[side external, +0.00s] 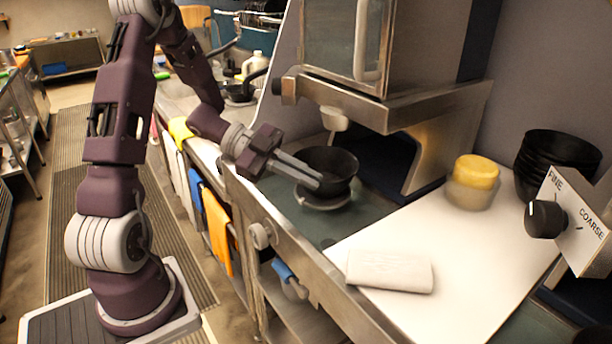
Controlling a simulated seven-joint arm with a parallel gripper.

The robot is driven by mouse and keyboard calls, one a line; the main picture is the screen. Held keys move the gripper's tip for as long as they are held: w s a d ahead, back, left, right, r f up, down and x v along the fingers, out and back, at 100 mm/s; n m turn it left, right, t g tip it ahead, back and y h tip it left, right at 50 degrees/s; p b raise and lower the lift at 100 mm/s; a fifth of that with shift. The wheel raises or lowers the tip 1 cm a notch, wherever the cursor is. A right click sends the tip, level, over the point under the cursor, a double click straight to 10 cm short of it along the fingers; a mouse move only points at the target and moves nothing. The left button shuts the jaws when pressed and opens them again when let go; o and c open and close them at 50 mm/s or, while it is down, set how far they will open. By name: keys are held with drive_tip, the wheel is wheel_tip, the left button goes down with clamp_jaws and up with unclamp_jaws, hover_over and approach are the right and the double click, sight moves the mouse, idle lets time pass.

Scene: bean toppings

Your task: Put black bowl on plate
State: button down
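A black bowl (343,167) sits upright on, or just over, a small grey round plate (322,202) on the counter below the steel machine. The bowl hides most of the plate, and I cannot tell whether the two touch. My gripper (313,181) reaches in from the left, with its pale fingers across the near left side of the bowl. The fingertips overlap the bowl wall in this view. Whether they grip the wall or only lie in front of it is not clear.
A steel machine (385,110) overhangs behind the bowl, with a small white cup-like part (334,119) above it. On the right are a white board (470,250), a folded white cloth (390,270), a yellow-lidded container (474,182), a stack of black bowls (556,160) and a dial panel (572,222).

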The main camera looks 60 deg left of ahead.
drive_tip(key=c, duration=1.6)
unclamp_jaws()
drive_tip(key=shift+a, duration=0.1)
drive_tip(key=v, duration=1.2)
